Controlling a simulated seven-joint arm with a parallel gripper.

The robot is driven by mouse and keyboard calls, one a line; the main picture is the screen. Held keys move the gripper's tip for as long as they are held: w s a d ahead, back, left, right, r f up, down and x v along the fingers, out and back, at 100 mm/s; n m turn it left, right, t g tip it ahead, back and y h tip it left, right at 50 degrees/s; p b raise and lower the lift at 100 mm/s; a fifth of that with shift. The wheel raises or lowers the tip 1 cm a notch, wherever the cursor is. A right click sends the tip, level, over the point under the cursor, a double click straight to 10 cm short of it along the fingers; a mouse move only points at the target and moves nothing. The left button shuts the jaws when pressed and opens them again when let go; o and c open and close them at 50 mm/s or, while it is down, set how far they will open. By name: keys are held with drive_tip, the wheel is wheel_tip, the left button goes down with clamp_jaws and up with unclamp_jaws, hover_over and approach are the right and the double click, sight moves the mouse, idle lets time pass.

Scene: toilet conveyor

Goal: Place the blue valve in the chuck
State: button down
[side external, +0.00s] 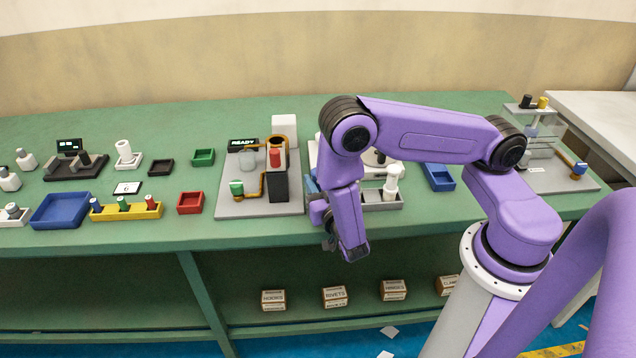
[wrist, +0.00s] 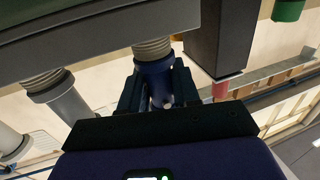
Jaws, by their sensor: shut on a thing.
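The blue valve (wrist: 156,72), with a pale ribbed neck, is between the dark jaws of my gripper (wrist: 158,92) in the wrist view. The jaws are shut on it. The neck meets or overlaps a grey surface in that picture; I cannot tell whether they touch. In the side view, my wrist hangs at the bench's front edge, and my arm hides the held valve. I cannot say for certain which part is the chuck. A grey-based station (side external: 238,209) with a READY display, orange piping, and red and green parts stands left of my arm.
A yellow rack (side external: 137,212) holds blue, green and red parts at the left. Blue (side external: 62,210) and red (side external: 190,202) trays are nearby. A grey holder (side external: 383,201) with white parts stands close behind my wrist. Another station (side external: 548,184) is at the right.

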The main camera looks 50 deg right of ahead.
drive_tip(key=shift+f, duration=0.25)
drive_tip(key=c, duration=0.8)
unclamp_jaws()
